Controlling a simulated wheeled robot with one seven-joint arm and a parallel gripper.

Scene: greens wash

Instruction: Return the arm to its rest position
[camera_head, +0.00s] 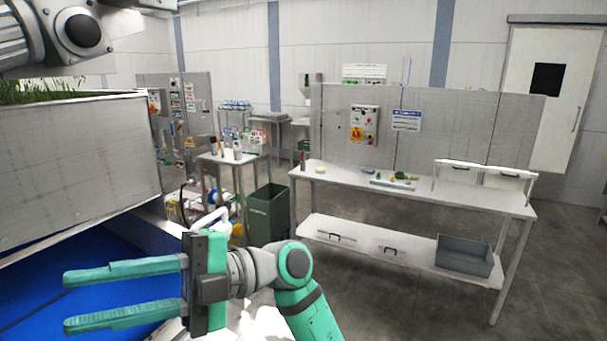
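My gripper (75,298) is at the lower left, with two long teal fingers pointing left. The fingers are clearly apart and nothing shows between them. The gripper is in front of a blue surface (95,280), and I cannot tell how far above it. My arm's grey wrist and teal link run from the gripper down to the bottom edge of the picture. The rest of the arm is out of view.
A large grey bin (70,160) with greens on top (35,90) fills the left. A white table (425,193) with small items stands at the right, a grey crate (465,256) on its lower shelf. A dark green waste bin (268,215) stands behind my arm.

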